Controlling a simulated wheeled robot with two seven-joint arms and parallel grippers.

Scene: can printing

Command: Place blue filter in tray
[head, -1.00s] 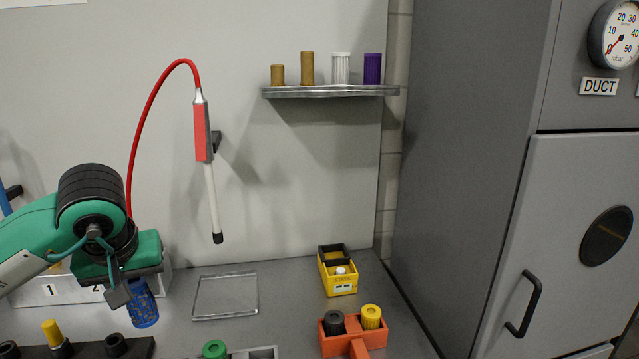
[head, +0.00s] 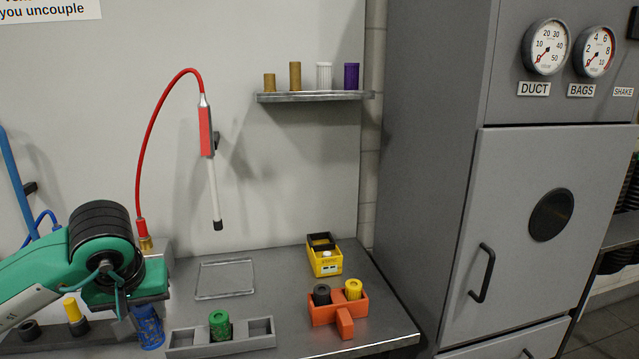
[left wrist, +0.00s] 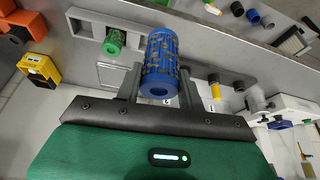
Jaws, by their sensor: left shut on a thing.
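The blue filter (head: 150,332), a patterned cylinder, is held between the fingers of my left gripper (head: 126,318) at the lower left of the head view. In the left wrist view the blue filter (left wrist: 161,62) sits between the two grey fingers of my left gripper (left wrist: 160,88), its round end toward the camera. The grey tray (head: 222,347) lies right of the filter in the head view. A green filter (head: 220,325) stands in its middle compartment, and the compartments on either side look empty. My right gripper is out of view.
An orange holder (head: 345,325) with a black and a yellow cylinder stands right of the tray. A yellow box (head: 324,262) and a flat clear plate (head: 225,279) lie behind. A dark rack (head: 60,338) with a yellow piece is at the left. A red-hosed wand (head: 214,190) hangs behind.

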